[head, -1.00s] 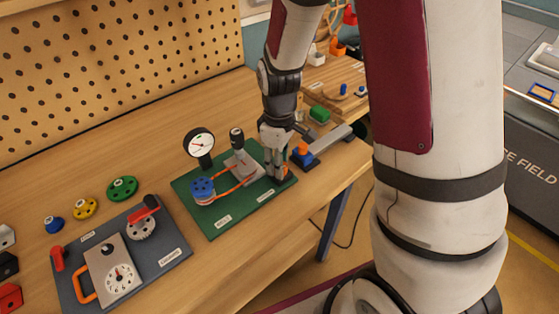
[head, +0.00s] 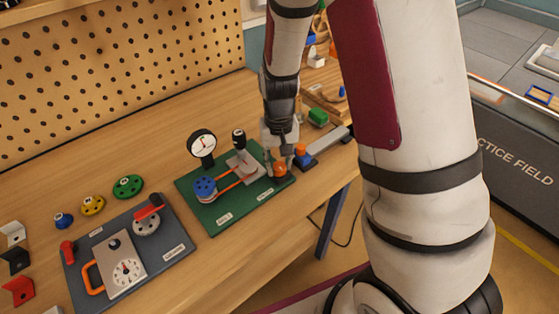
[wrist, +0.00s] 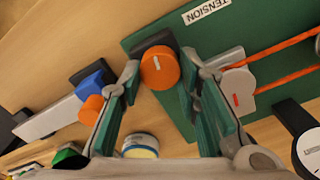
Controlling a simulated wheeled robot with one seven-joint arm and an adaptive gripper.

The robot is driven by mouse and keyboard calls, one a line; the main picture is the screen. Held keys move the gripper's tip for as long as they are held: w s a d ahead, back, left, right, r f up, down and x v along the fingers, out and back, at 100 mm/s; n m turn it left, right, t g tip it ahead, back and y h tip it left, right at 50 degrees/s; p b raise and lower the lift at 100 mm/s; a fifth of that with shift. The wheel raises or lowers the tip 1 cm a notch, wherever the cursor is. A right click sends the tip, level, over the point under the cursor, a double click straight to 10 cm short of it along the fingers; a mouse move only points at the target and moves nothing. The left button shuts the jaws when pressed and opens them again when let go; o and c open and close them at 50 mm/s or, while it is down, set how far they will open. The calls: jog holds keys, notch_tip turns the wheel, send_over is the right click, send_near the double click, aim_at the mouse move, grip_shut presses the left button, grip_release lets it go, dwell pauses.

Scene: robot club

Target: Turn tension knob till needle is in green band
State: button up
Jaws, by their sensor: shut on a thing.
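The orange tension knob (wrist: 160,68) with a white mark sits on a dark block at the green board's edge, by the TENSION label (wrist: 206,11). My gripper (wrist: 160,64) is shut on it, one finger on either side; in the head view my gripper (head: 280,165) comes down on it from above. The green board (head: 222,220) carries a round white gauge (head: 202,143) on a black post. Its needle is too small to place against the band. An orange belt (head: 235,178) runs from a blue pulley (head: 204,186) to a grey slide (head: 245,165).
A black-topped post (head: 239,140) stands behind the belt. A block with blue and orange parts (head: 303,155) lies just right of the knob. A dark board with a dial (head: 127,272) is at front left. Coloured wheels (head: 128,186) lie behind it.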

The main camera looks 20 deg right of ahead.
aim_at(279, 165)
jog(key=shift+m, duration=0.8)
jog(key=o, duration=1.1)
jog(key=shift+o, duration=0.2)
notch_tip(279, 165, up, 12)
